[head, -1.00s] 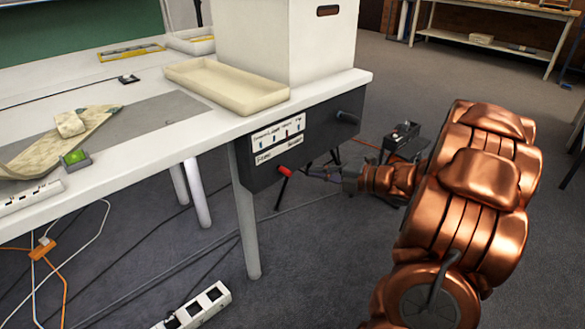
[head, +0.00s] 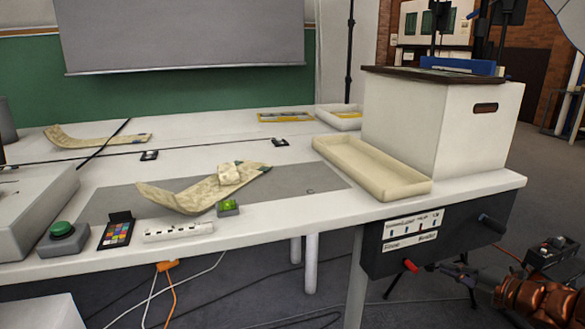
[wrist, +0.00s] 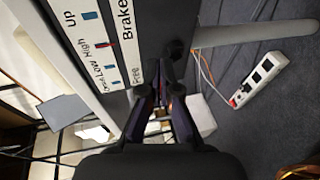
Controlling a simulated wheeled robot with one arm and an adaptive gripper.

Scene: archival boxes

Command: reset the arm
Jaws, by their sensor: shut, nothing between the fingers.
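My gripper (head: 434,267) is at the lower right of the head view, in front of the table's dark control panel (head: 388,262) and just right of its red knob (head: 410,265). In the wrist view my gripper (wrist: 166,92) has its two dark fingers together with nothing held. The panel's white label strip (wrist: 97,48) fills the upper left of that view. A dark round knob (wrist: 175,52) sits just past the fingertips; I cannot tell whether they touch it. My copper arm shows at the lower right corner of the head view.
A white archival box (head: 435,130) and a cream tray (head: 370,168) stand on the white table's right end. A green button (head: 62,230) and a power strip (head: 178,231) lie at the front left. A floor power strip (wrist: 262,80) and cables lie below the table.

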